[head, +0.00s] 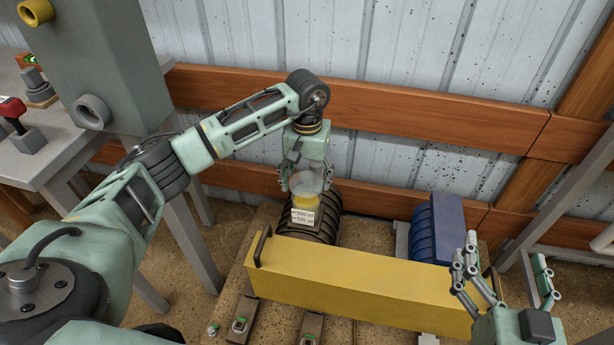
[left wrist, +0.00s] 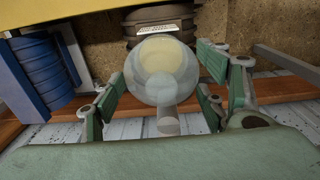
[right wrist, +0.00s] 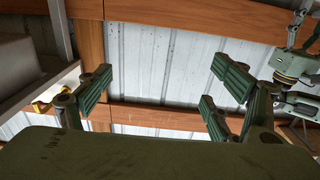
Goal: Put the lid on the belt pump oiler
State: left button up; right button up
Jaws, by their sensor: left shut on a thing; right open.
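My left gripper (head: 305,179) points down and is shut on a clear, rounded lid with a knob (left wrist: 168,118). The fingers (left wrist: 167,72) stand on both sides of it in the left wrist view. The belt pump oiler (head: 306,201) is a clear cup with yellow content, directly below the lid at the dark ribbed pump housing (head: 325,228). Yellow shows through the lid in the left wrist view. I cannot tell whether lid and cup touch. My right gripper (head: 508,283) is open and empty at the lower right, away from the oiler.
A long yellow guard (head: 360,287) lies in front of the ribbed housing. A blue motor (head: 437,229) stands to its right. A white label (head: 303,217) is in front of the oiler. A wooden rail (head: 430,130) and metal wall are behind. A grey workbench (head: 60,150) is at left.

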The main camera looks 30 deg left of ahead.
pick_arm(q)
jog(key=shift+f+b, duration=0.35)
jog(key=shift+f, duration=0.2)
jog(key=shift+f+b, duration=0.4)
jog(key=shift+f, duration=0.4)
pick_arm(e)
notch_tip(320, 180, up, 9)
jog(key=s+t+y, duration=0.1)
jog(key=t+y, duration=0.1)
jog(key=t, duration=0.2)
jog(key=shift+s+a+f+t, duration=0.2)
jog(key=shift+s+a+t, duration=0.15)
jog(key=shift+a+t, duration=0.05)
pick_arm(q)
jog(key=shift+f, duration=0.1)
pick_arm(e)
jog(key=shift+s+r, duration=0.15)
jog(key=shift+r, duration=0.1)
